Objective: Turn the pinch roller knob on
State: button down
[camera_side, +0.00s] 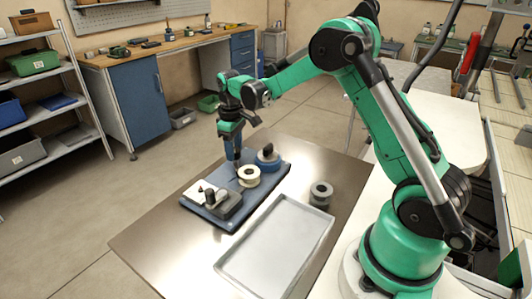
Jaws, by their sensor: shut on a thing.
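The tape player is a blue board (199,208) near the far edge of the brown table. It carries a dark grey block (229,207) with a black upright part, a cream reel (249,181) and a blue reel (268,164). My gripper (238,164) points straight down over the board, beside the cream reel on its left far side. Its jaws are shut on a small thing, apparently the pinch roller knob. The knob is too small and too hidden by the fingers and reel to make out, so I cannot tell which way it is turned.
A grey reel (320,193) stands on the table right of the board. An empty pale tray (240,270) lies at the front. The left part of the brown table (160,242) is bare. A workbench (165,50) and shelves (70,99) stand well behind.

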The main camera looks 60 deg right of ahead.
jog(key=shift+c, duration=2.1)
grip_release()
jog(key=shift+r, duration=2.85)
jog(key=shift+a+r, duration=0.1)
jog(key=s+a+r+m+t, duration=0.1)
jog(key=s+a+r+t, duration=0.1)
jog(key=s+a, duration=0.3)
jog(key=s+a+r+m+t, duration=0.1)
jog(key=s+a+r+t, duration=0.1)
jog(key=s+a+t, duration=0.3)
jog(key=s+a, duration=0.1)
jog(key=s, duration=0.2)
jog(key=shift+s+r, duration=0.2)
jog(key=shift+s, duration=0.2)
